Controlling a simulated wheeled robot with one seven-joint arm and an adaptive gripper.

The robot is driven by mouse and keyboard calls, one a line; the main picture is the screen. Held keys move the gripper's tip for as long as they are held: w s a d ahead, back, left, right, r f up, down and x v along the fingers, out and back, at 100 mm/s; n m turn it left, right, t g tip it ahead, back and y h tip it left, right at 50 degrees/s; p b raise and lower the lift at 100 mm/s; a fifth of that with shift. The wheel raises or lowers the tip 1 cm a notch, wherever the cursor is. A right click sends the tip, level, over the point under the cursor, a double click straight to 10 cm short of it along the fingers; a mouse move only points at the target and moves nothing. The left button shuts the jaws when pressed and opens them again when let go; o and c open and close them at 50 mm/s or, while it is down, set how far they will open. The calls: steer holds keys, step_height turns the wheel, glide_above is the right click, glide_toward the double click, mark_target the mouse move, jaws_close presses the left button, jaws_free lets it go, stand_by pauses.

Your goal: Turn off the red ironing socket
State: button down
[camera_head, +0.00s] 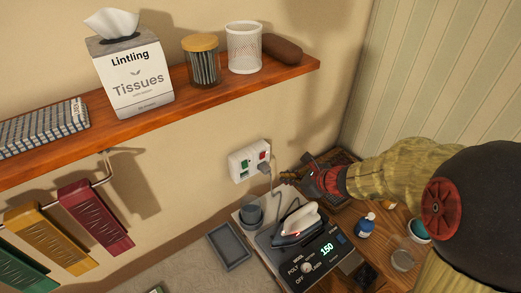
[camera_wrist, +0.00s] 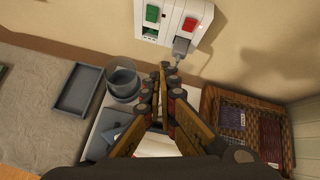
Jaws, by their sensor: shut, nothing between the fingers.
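The white wall socket panel (camera_head: 235,161) carries a green switch (camera_head: 245,164) on the left and a red switch (camera_head: 263,155) on the right. In the wrist view the red switch (camera_wrist: 190,25) and green switch (camera_wrist: 152,13) are near the top. A grey plug (camera_wrist: 182,46) sits in the socket below the red switch, with a cord hanging down. My gripper (camera_head: 287,177) is shut and empty, right of and below the panel in the head view. In the wrist view its fingertips (camera_wrist: 164,68) are below the plug, apart from the switches.
A lit iron (camera_head: 298,222) rests on a base reading 150 below the panel, with a dark cup (camera_head: 251,211) and grey tray (camera_head: 229,246) to its left. A wooden shelf (camera_head: 190,98) with tissues and jars is above. A woven basket (camera_wrist: 215,100) is at right.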

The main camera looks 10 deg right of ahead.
steer(key=m, duration=0.1)
steer(key=w+d+r+m, duration=0.1)
steer(key=w+m, duration=0.1)
steer(key=shift+w+d+r+m+t+h, duration=0.2)
steer(key=shift+w+d+m+t+h, duration=0.05)
steer(key=shift+d+m+t+h, duration=0.15)
steer(key=shift+w, duration=0.1)
steer(key=b, duration=0.2)
glide_toward(263, 156)
steer(key=w+a+f, duration=0.1)
steer(key=w+f, duration=0.2)
steer(key=f, duration=0.2)
steer(key=shift+w+a, duration=0.2)
steer(key=shift+a, duration=0.2)
steer(key=shift+r+p, duration=0.15)
steer(key=shift+p, duration=0.2)
